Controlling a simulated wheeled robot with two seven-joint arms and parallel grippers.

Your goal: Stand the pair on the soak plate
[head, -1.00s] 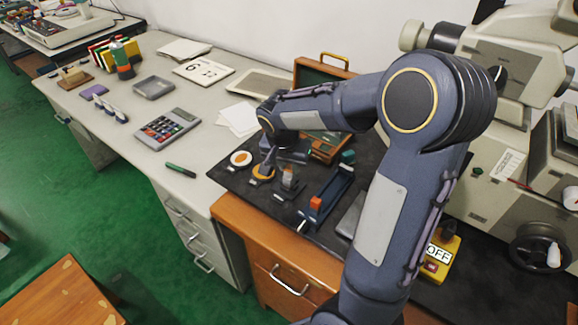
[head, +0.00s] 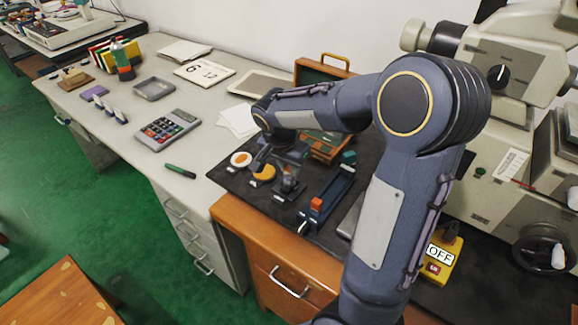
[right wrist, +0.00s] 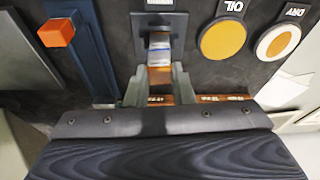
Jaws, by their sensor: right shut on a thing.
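My right gripper (right wrist: 160,78) is shut on a small piece with a silver-and-blue banded part (right wrist: 159,42) and a brown part below it. I take this for the pair; its separate rings cannot be told apart. It is in front of a dark square block (right wrist: 176,22); whether it touches the block is unclear. Two round plates lie beside it: an orange one labelled OIL (right wrist: 222,39) and a white-rimmed one labelled DRY (right wrist: 278,42). In the head view they are the orange disc (head: 264,173) and white-rimmed disc (head: 241,159). No label reads soak. My left gripper is not in view.
A blue rail device with an orange block (head: 317,204) stands right of the plates on the black mat (head: 232,183). A calculator (head: 168,130) and green marker (head: 180,171) lie left. A yellow OFF switch box (head: 437,262) is at right.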

